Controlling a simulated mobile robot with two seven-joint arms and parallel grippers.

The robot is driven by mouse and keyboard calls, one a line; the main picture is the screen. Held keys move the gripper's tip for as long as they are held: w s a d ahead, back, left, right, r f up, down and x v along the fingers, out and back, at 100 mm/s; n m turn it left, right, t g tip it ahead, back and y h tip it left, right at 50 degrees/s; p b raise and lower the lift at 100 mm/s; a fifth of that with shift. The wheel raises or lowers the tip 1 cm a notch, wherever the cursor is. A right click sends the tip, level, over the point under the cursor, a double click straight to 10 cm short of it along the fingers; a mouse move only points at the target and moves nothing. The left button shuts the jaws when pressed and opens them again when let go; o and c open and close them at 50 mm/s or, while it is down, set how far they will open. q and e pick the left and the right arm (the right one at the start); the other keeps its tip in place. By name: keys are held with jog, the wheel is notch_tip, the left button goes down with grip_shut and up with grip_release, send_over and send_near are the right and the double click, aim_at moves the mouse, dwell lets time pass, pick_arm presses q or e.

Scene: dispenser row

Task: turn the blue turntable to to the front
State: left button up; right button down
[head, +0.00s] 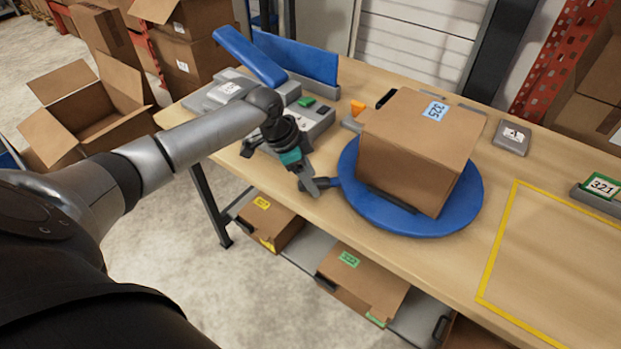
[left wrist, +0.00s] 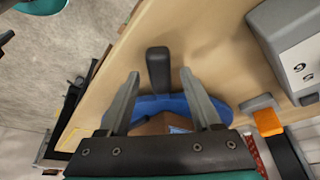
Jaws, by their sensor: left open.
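The blue turntable (head: 455,208) lies flat on the wooden table, with a cardboard box (head: 415,150) marked 325 on it. In the left wrist view, the turntable's blue edge (left wrist: 152,104) shows behind my fingers. A dark handle (head: 331,183) sticks out from the turntable's left side in the head view. My left gripper (head: 311,187) is open at this handle. In the left wrist view, the handle (left wrist: 158,62) lies between the lines of the two fingers (left wrist: 160,76), around their tips. I cannot tell whether they touch it. My right gripper is out of view.
A grey device (head: 303,125) and blue panels (head: 300,55) stand behind my left gripper. A yellow outlined area (head: 560,260) on the right is empty. Boxes (head: 362,278) sit on a shelf below the table. An open carton (head: 85,115) stands on the floor at left.

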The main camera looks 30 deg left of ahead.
pick_arm(q)
grip_shut()
dwell(0.6)
dwell(0.9)
